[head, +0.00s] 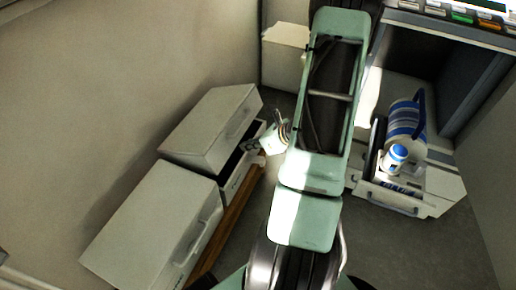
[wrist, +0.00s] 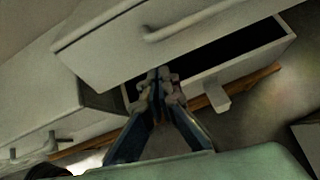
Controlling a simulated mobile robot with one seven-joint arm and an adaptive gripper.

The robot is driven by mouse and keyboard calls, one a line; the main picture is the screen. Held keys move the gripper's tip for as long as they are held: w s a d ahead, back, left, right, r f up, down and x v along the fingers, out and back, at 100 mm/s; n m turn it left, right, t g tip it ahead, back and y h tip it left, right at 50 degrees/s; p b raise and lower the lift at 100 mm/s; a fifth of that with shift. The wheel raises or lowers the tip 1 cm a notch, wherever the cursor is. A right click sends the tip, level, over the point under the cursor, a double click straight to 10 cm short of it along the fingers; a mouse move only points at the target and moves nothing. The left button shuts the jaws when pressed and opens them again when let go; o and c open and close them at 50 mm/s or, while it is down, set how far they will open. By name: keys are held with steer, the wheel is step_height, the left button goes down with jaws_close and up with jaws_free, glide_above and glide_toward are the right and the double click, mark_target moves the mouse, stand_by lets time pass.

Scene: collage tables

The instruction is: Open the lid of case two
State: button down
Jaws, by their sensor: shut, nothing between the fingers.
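Two pale cases stand in a row along the left wall; no number is readable on either. The far case has its lid (head: 208,128) raised, with a dark gap over its body (head: 238,180). In the wrist view, the lid (wrist: 115,50) with its bar handle (wrist: 190,24) hangs above the case body (wrist: 245,66). My gripper (head: 254,146) is at the front of this gap. In the wrist view, my gripper (wrist: 160,78) is shut and empty, its tips just under the lid's edge; I cannot tell whether they touch it.
The near case (head: 150,235) is shut, with a handle on its front. A brown wooden rail (head: 232,222) runs along the cases' front. At right, a pale case (head: 440,190) bears a blue-striped cylinder (head: 404,119) and a blue-capped container (head: 394,160). Grey floor (head: 400,250) is clear at lower right.

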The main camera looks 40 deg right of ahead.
steer(key=shift+w+a+r, duration=0.2)
steer(key=shift+w+r, duration=0.25)
steer(key=shift+w, duration=0.05)
steer(key=shift+w+a+r, duration=0.15)
steer(key=shift+w+r, duration=0.25)
steer(key=shift+w, duration=0.1)
steer(key=w+a+r+g+p, duration=0.1)
steer(key=r+p, duration=0.1)
steer(key=p, duration=0.2)
steer(key=w+a+r+h+p, duration=0.1)
steer(key=w+r+p, duration=0.1)
steer(key=r+p, duration=0.1)
steer(key=w+r+g+p, duration=0.1)
steer(key=r+p, duration=0.1)
steer(key=p, duration=0.3)
steer(key=shift+w+a+r+g, duration=0.25)
steer(key=shift+w+a+g, duration=0.05)
steer(key=shift+a, duration=0.1)
steer(key=w+a+r+p, duration=0.3)
steer(key=w+a+p, duration=0.2)
steer(key=w+p, duration=0.4)
steer(key=w+a+r+g+h+p, duration=0.1)
steer(key=w+a+r+p, duration=0.2)
steer(key=w+a+p, duration=0.3)
steer(key=shift+w+r+p, duration=0.25)
steer(key=shift+w+p, duration=1.2)
steer(key=shift+w, duration=0.35)
